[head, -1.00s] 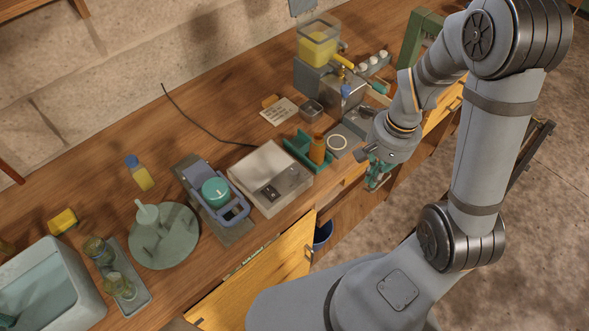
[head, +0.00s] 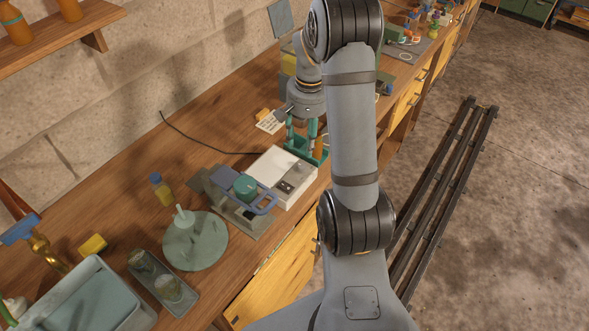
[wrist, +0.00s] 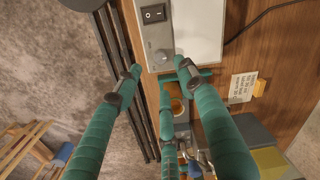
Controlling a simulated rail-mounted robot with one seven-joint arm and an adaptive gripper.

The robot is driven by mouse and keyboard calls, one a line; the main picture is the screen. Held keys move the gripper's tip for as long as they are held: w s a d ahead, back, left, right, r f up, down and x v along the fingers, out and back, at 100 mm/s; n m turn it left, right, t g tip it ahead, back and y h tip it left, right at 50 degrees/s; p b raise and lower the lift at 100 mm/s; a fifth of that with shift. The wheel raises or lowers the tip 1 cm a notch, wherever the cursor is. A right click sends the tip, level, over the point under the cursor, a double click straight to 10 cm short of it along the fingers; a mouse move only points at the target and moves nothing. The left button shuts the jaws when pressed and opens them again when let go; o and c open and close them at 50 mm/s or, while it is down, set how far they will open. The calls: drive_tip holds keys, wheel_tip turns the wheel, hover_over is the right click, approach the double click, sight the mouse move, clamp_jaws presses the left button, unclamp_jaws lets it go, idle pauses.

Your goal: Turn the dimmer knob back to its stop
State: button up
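The dimmer knob (wrist: 161,57) is a small grey round knob on the grey panel of a white box, beside a black rocker switch (wrist: 153,13). In the head view the white box (head: 268,166) stands on the bench, and the knob is too small there to read its setting. My gripper (wrist: 160,72) has three teal fingers, spread apart with nothing between them. In the wrist view its fingertips appear around and just below the knob, with no clear contact. In the head view my gripper (head: 302,132) hangs above the green tray behind the box.
The green tray (head: 298,146) and an orange bottle (head: 319,148) stand close beside the white box. A blue-handled device with a green round top (head: 246,188) is on its other side. A paper card (wrist: 243,87) lies on the bench. A black cable (head: 200,143) runs behind.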

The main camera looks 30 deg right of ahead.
sight(302, 166)
drive_tip(key=f, duration=0.5)
drive_tip(key=f+p, duration=0.1)
drive_tip(key=f, duration=0.4)
drive_tip(key=shift+w+d+p, duration=0.1)
drive_tip(key=shift+w+p, duration=0.1)
drive_tip(key=shift+p, duration=0.1)
drive_tip(key=shift+r, duration=0.1)
drive_tip(key=c, duration=0.3)
clamp_jaws()
